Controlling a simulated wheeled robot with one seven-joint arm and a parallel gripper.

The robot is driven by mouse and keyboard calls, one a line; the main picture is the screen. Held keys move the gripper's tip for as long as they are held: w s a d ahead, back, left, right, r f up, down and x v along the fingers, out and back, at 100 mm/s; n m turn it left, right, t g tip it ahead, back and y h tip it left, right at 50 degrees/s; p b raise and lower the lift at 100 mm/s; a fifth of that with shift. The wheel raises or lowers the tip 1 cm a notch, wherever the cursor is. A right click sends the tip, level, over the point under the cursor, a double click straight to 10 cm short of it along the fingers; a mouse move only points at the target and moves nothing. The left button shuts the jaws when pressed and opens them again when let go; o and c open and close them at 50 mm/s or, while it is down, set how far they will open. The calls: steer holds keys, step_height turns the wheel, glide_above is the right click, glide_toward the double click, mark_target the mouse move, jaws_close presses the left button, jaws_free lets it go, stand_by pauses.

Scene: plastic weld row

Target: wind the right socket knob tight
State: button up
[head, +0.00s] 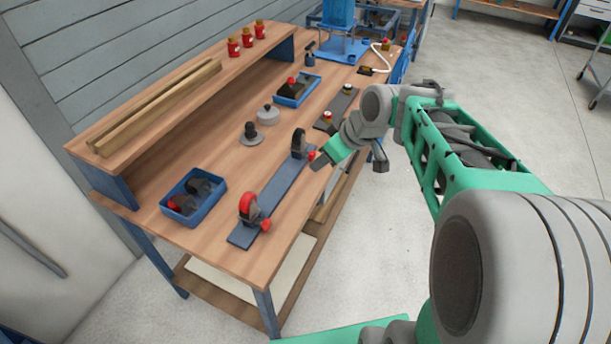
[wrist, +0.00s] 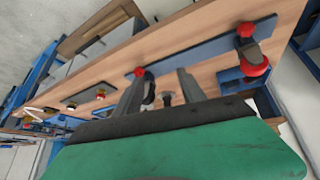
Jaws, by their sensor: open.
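A long blue-grey bar (head: 275,196) on the bench carries two upright dark sockets. The right socket (head: 299,144) has a red knob (head: 311,155) low on its side. The left socket (head: 248,206) has a red ring top and a red knob (head: 265,225). My gripper (head: 317,162) is beside the right socket's knob. In the wrist view my gripper (wrist: 160,78) is open, its fingers spread and nothing clearly held. The right knob (wrist: 139,71) shows near the left fingertip; contact cannot be told. The left socket's knob (wrist: 254,70) is farther right.
A blue bin (head: 194,196) with dark and red parts sits at left, another bin (head: 296,88) farther back. A grey pot (head: 268,115) and a round-based piece (head: 251,135) stand behind the bar. A dark plate (head: 337,108) lies beyond the right socket.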

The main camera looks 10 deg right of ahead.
mark_target(314, 155)
steer(key=w+d+f+n+y+b, duration=0.1)
steer(key=w+f, duration=0.1)
steer(key=w+d+f+n+t+y+b, duration=0.1)
steer(key=w+f+n, duration=0.1)
steer(key=w, duration=0.1)
steer(key=w+d+f+n+b, duration=0.1)
steer(key=w+f, duration=0.1)
steer(key=w, duration=0.1)
steer(key=shift+w+d+f+t+y, duration=0.2)
steer(key=shift+d+t+y, duration=0.1)
steer(key=shift+y, duration=0.1)
steer(key=x, duration=0.6)
steer(key=shift+w+a+f, duration=0.1)
steer(key=shift+w+a, duration=0.1)
steer(key=shift+a, duration=0.1)
jaws_close()
